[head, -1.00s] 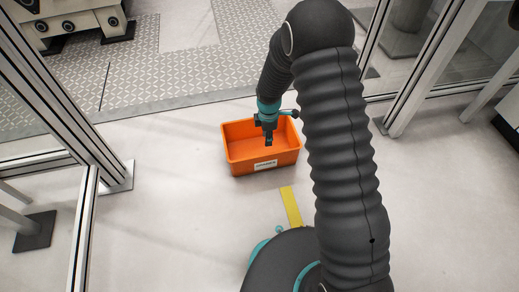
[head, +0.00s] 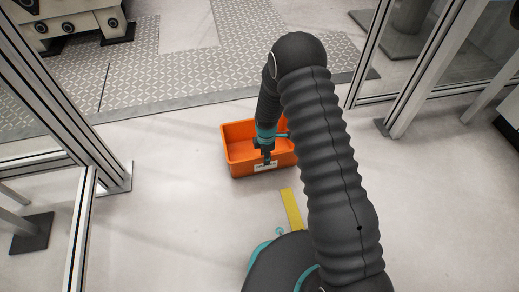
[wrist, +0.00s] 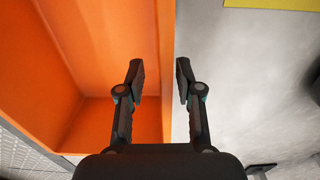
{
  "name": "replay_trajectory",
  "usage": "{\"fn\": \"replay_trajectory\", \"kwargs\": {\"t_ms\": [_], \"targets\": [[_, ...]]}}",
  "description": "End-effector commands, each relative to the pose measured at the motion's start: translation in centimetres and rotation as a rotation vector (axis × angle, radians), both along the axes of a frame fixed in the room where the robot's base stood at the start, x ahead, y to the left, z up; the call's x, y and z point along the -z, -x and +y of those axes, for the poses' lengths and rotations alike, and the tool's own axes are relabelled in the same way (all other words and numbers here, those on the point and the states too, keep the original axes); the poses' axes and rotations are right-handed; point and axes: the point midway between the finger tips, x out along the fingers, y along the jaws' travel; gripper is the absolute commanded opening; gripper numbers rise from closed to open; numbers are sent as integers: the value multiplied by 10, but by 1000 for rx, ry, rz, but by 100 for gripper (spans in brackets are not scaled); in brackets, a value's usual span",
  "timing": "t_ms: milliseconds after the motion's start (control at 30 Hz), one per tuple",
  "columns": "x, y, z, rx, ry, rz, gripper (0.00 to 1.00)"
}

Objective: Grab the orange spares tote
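The orange spares tote (head: 241,167) stands upright on the pale floor in the head view, open at the top, with a white label (head: 264,167) on its near wall. My gripper (head: 267,160) is over the tote's near wall. In the wrist view the tote (wrist: 97,45) fills the left side and its inside looks empty. My gripper (wrist: 160,80) is open there, one finger on the inner side of the rim and one on the outer side. The rim runs between the fingertips with gaps showing. Whether the fingers reach below the rim I cannot tell.
A yellow floor strip (head: 291,208) lies in front of the tote and shows in the wrist view (wrist: 272,3). Metal-framed panels stand at left (head: 75,130) and right (head: 405,85). Patterned floor plates (head: 190,75) lie behind. The floor around the tote is clear.

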Motion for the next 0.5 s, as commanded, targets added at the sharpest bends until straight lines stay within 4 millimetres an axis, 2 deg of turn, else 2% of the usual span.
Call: {"fn": "replay_trajectory", "kwargs": {"t_ms": [300, 500], "targets": [[43, 1, -3, 0, 1, 2, 35], [46, 1, -3, 0, 0, 1, 35]]}}
